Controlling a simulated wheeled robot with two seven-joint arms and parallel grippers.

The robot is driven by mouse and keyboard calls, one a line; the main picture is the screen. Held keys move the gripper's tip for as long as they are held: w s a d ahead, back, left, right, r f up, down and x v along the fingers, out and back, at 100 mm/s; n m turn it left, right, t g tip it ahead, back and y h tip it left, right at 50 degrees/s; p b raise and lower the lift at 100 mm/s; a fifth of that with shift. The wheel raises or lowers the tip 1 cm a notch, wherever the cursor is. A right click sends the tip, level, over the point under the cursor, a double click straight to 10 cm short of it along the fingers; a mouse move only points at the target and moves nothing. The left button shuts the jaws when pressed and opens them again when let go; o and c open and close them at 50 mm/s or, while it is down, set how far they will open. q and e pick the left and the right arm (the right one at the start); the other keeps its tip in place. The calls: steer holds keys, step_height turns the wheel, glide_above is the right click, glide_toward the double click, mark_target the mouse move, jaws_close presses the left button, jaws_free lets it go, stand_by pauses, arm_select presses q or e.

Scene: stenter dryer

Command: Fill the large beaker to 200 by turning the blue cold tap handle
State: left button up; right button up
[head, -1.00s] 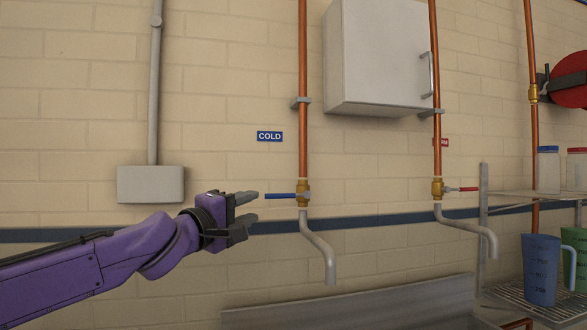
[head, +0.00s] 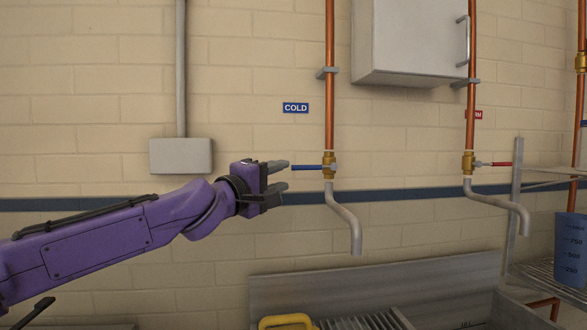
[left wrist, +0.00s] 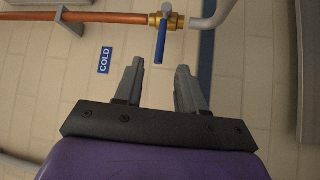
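The cold tap's blue handle (head: 308,167) points left from a brass valve (head: 329,166) on a copper pipe; the handle also shows in the left wrist view (left wrist: 161,42). A grey spout (head: 347,220) bends down below it. My left gripper (head: 284,178) is open and empty, just left of the handle's free end. In the left wrist view the handle lies just beyond the gap between the fingertips (left wrist: 159,68). A blue graduated jug (head: 569,250) stands at the right edge, partly cut off; I cannot tell whether it is the large beaker. My right gripper is out of view.
A blue COLD sign (head: 295,107) is on the wall. A second tap with a red handle (head: 502,164) is to the right. A metal sink (head: 380,280) lies below, with a yellow object (head: 286,321) cut off at the bottom edge. A wall cabinet (head: 410,40) hangs above.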

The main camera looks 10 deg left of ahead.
mark_target(300, 169)
arm_select(q)
steer(key=shift+p+x, duration=0.55)
steer(key=shift+x, duration=1.35)
steer(key=shift+p+x, duration=1.2)
steer(key=shift+x, duration=1.6)
steer(key=shift+f, duration=0.1)
jaws_close()
